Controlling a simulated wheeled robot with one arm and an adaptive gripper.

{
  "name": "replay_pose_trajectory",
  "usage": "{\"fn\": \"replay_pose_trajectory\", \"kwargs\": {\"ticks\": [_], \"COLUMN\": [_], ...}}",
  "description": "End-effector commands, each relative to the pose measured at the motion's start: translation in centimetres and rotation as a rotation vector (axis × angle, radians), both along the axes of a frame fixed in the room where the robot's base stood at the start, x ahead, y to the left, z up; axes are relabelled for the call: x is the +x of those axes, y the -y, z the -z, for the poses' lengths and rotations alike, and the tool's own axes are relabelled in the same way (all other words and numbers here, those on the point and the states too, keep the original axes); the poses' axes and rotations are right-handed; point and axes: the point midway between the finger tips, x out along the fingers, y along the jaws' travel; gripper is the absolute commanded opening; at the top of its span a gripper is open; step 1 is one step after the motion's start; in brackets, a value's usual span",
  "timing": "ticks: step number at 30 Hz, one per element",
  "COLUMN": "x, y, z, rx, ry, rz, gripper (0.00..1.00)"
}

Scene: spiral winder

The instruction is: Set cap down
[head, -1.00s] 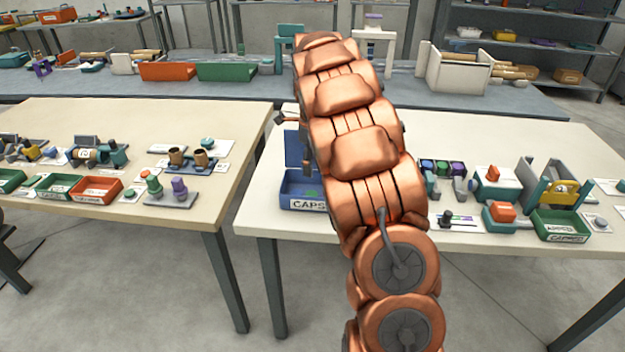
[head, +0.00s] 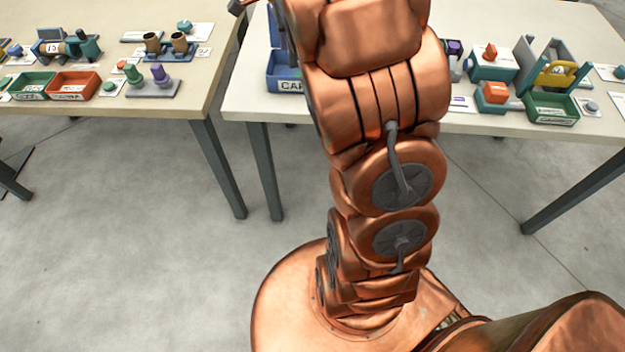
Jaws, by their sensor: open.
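My gripper is not in view; my copper arm runs up the middle of the head view and out past its top edge. A blue bin (head: 276,72) with a partly covered label stands on the right table, left of my arm. I cannot tell which cap the task means. A teal cap-like piece (head: 185,27) sits on a white card at the back of the left table. A grey round cap-like piece (head: 591,107) lies on a white card at the far right. My arm hides the table's middle.
The left table (head: 180,104) and right table (head: 243,103) stand with a narrow gap between them. Green and red trays (head: 75,88) stand left. The floor in front is clear.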

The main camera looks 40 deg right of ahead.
Motion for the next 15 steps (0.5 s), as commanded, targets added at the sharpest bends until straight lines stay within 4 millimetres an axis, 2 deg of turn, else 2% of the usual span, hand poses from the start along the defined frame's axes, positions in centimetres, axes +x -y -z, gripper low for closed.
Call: {"fn": "replay_pose_trajectory", "kwargs": {"ticks": [1, 7, 15], "x": [-1.3, -6.7, -14.7], "y": [-1.3, -5.5, -10.5], "z": [-0.4, -0.7, 0.3], "rx": [0.005, 0.033, 0.086], "ry": [-0.003, -0.028, -0.055], "rz": [-0.079, -0.434, -0.939], "gripper": [0.6, 0.6, 0.6]}}
